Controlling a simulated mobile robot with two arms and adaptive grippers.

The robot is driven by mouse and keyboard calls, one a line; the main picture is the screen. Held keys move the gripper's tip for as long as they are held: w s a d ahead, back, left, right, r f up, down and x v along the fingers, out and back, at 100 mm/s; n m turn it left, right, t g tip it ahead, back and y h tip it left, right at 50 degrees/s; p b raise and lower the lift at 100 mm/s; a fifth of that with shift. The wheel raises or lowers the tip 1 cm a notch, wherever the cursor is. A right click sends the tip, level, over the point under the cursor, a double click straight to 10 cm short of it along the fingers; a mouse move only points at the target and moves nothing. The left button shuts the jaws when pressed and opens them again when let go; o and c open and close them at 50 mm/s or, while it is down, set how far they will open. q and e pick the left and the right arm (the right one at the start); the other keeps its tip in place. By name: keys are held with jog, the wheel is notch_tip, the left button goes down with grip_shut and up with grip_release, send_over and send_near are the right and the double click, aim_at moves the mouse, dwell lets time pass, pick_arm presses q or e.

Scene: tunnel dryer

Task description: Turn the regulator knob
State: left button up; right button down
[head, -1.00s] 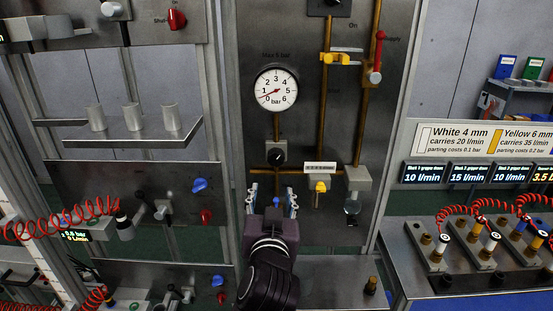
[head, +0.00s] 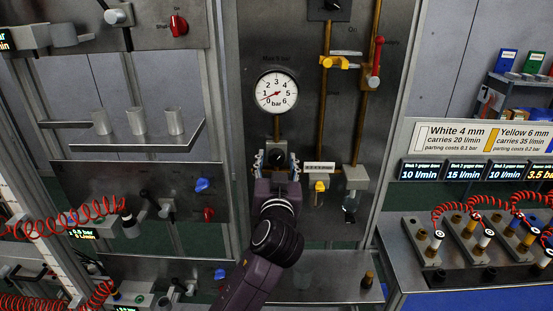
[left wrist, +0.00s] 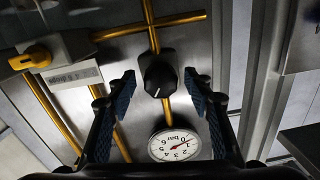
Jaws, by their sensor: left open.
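The black regulator knob (head: 277,156) sits on the brass pipe below a round white pressure gauge (head: 277,92) on the grey panel. In the left wrist view the knob (left wrist: 160,76) shows a white mark, and the gauge (left wrist: 174,145) appears below it. My left gripper (head: 277,168) is open, its blue-padded fingertips to the left and right of the knob in the head view. In the left wrist view the knob appears between the fingers (left wrist: 160,82), with gaps on both sides. I cannot tell exactly how deep the fingers reach. My right gripper is not in view.
A red-handled valve (head: 375,62) is higher up on the right pipe. A shelf with metal cups (head: 135,142) stands left, and a bench with hose fittings (head: 470,250) right.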

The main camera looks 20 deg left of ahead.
pick_arm(q)
jog(key=c, duration=1.2)
jog(key=shift+o, duration=0.2)
jog(key=shift+m, duration=0.3)
